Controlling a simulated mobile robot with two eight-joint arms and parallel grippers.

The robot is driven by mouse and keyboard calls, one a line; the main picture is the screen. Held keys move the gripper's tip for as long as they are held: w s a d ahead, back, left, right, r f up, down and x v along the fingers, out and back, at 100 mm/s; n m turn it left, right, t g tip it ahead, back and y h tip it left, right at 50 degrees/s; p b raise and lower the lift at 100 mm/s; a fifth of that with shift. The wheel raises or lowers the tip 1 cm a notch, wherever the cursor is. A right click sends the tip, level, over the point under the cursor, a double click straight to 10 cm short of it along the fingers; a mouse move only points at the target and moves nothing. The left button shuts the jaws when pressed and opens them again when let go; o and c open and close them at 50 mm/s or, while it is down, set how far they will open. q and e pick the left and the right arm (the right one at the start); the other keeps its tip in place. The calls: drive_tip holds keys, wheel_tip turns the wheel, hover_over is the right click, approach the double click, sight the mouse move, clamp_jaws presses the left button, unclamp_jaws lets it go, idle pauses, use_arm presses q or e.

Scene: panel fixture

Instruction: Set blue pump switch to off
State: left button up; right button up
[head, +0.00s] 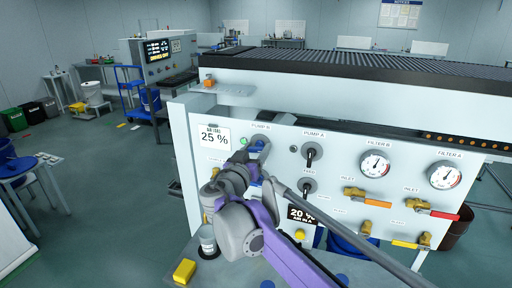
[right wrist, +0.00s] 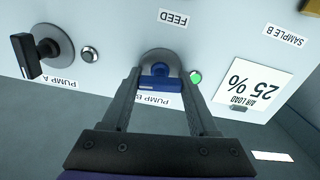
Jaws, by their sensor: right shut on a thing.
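The blue pump switch (right wrist: 160,83) sits on a round grey base above the PUMP B label in the upside-down right wrist view. Its blue bar lies crosswise between my fingertips. A green lamp (right wrist: 196,77) glows beside it. My right gripper (right wrist: 160,75) is shut on the blue switch, one finger on each side. In the head view the blue switch (head: 257,146) is partly hidden by my right gripper (head: 250,158), which reaches the panel under PUMP B. My left gripper is not in view.
The black PUMP A switch (right wrist: 36,55) is a short way off on the same panel. The FEED switch (head: 307,187) is below it. Gauges (head: 375,164) and yellow valves (head: 367,198) are to the right. A 25 % display card (head: 214,137) is to the left.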

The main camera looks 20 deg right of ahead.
drive_tip(key=n+p, duration=0.2)
drive_tip(key=n, duration=0.1)
drive_tip(key=shift+r+n, duration=0.15)
drive_tip(key=shift+n, duration=0.15)
drive_tip(key=n+p, duration=0.2)
drive_tip(key=n, duration=0.2)
drive_tip(key=shift+n, duration=0.3)
drive_tip(key=n+p, duration=0.1)
drive_tip(key=n, duration=0.3)
drive_tip(key=shift+p, duration=0.3)
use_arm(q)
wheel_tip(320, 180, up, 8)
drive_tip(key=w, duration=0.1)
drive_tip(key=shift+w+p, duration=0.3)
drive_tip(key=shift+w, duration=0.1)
use_arm(e)
drive_tip(key=shift+f+n, duration=0.2)
drive_tip(key=shift+n, duration=1.8)
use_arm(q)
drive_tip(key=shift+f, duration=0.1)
use_arm(e)
drive_tip(key=o, duration=1.4)
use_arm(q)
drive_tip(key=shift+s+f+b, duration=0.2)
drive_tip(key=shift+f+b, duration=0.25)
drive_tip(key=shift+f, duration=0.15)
use_arm(e)
drive_tip(key=v, duration=1.1)
drive_tip(key=shift+w, duration=0.1)
